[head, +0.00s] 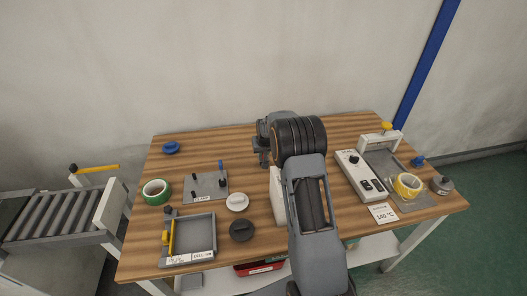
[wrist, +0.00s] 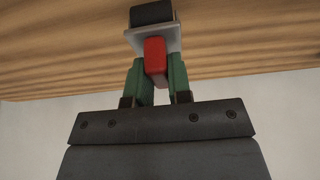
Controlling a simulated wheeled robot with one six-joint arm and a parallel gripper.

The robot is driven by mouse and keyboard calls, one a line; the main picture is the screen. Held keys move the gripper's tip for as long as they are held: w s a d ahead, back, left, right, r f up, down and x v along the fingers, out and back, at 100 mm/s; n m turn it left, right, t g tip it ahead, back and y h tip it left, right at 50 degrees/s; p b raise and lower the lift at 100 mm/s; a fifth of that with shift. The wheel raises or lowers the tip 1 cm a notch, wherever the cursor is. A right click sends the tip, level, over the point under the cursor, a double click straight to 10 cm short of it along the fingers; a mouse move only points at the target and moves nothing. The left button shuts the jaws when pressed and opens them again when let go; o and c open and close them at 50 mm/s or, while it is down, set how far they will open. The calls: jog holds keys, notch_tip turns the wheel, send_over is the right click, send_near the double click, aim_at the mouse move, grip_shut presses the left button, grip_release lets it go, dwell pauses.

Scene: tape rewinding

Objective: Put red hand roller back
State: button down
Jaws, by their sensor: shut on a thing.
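The red hand roller shows in the wrist view, with its red handle (wrist: 155,58), a light grey plate and a dark roller end beyond it. My gripper (wrist: 156,72) has green fingers closed on either side of the red handle. The wooden tabletop fills the upper part of that view. In the head view my arm covers most of the gripper, and the roller is largely hidden there. A grey tray (head: 200,221) at the front left of the table holds a yellow-handled tool (head: 168,236) on its left side and carries white labels.
Green tape (head: 156,190), a grey plate with pegs (head: 207,187), and white (head: 237,201) and dark (head: 242,231) discs are on the left. A white control box (head: 359,176), yellow tape (head: 407,185) and a grey weight (head: 442,185) are on the right.

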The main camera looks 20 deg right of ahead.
jog(key=shift+f, duration=0.2)
jog(key=shift+f+b, duration=0.55)
jog(key=shift+b, duration=0.2)
jog(key=shift+f+b, duration=0.45)
dwell(0.4)
jog(key=c, duration=1)
grip_release()
jog(key=shift+o, duration=0.5)
jog(key=shift+o, duration=0.8)
jog(key=shift+r, duration=0.1)
